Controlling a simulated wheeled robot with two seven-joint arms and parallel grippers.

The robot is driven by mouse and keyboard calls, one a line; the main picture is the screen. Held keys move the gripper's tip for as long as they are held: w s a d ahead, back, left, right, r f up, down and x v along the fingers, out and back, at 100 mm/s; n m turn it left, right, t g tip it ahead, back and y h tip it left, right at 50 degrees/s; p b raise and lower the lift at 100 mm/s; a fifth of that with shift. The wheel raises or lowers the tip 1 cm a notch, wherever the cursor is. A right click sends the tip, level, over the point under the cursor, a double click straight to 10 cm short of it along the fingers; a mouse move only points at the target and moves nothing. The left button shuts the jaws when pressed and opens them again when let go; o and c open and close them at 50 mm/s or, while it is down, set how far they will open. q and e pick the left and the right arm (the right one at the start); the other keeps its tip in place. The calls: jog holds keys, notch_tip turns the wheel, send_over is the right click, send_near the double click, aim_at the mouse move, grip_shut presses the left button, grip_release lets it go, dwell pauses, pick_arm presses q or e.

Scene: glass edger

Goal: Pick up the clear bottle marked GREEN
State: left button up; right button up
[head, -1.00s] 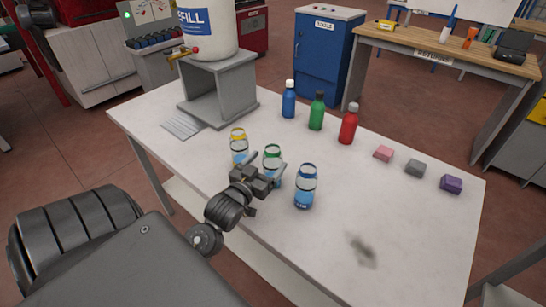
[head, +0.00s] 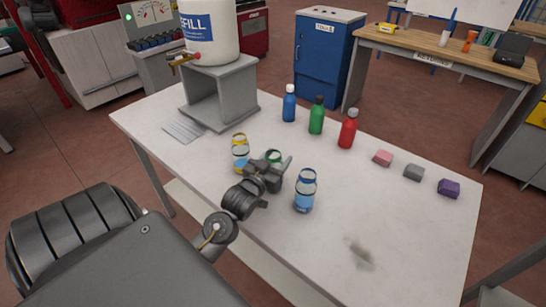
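The clear bottle with the green band (head: 274,155) stands on the white table in the head view. Its green-ringed top shows, and my gripper hides most of its body. My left gripper (head: 277,160) reaches over the near edge of the table, at the bottle. Its fingers are spread, one on each side of the bottle's upper part. I see no clear grip on it. My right gripper is not in view.
A clear yellow-banded bottle (head: 240,152) stands close on the left, a blue-banded one (head: 305,192) close on the right. Blue (head: 289,104), green (head: 316,116) and red (head: 348,130) bottles stand behind. The front right of the table (head: 415,225) is clear.

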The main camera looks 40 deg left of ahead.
aim_at(275, 152)
pick_arm(q)
jog(key=c, duration=0.4)
jog(key=shift+r, duration=0.6)
jog(key=r, duration=0.1)
jog(key=s+r+b, duration=0.1)
jog(key=r, duration=0.1)
jog(key=shift+r, duration=0.1)
jog(key=s+r+p, duration=0.8)
jog(key=s, duration=0.5)
jog(key=shift+d+r, duration=0.15)
jog(key=shift+r, duration=0.15)
